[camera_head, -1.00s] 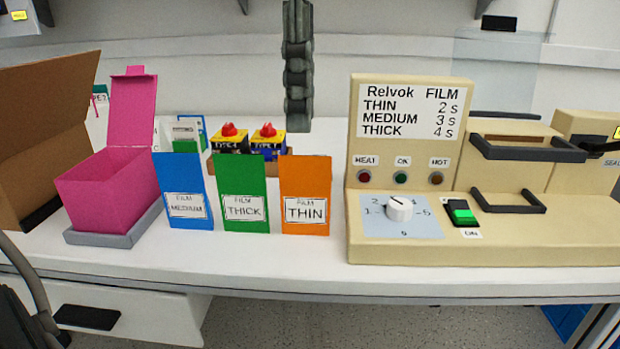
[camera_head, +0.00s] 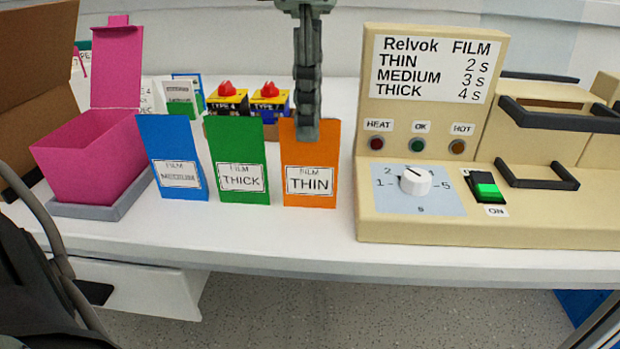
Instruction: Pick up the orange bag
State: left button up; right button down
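The orange bag (camera_head: 309,187), labelled FILM THIN, stands upright on the white table at the right end of a row of three bags. The green FILM THICK bag (camera_head: 239,185) and the blue FILM MEDIUM bag (camera_head: 179,182) stand to its left. My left gripper (camera_head: 306,132) points down from above, seen edge-on. Its fingertip end overlaps the top edge of the orange bag and hides part of it. I cannot tell whether the fingers are open or closed, or whether they touch the bag. My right gripper is not in view.
The beige Relvok film machine (camera_head: 400,120) with a white knob (camera_head: 415,181) stands close right of the orange bag. Two red-topped switches (camera_head: 227,92) (camera_head: 270,92) are behind the bags. A pink box (camera_head: 85,160) is at left. The table front (camera_head: 290,235) is clear.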

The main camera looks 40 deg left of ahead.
pick_arm(q)
jog(key=shift+c, duration=0.5)
grip_shut()
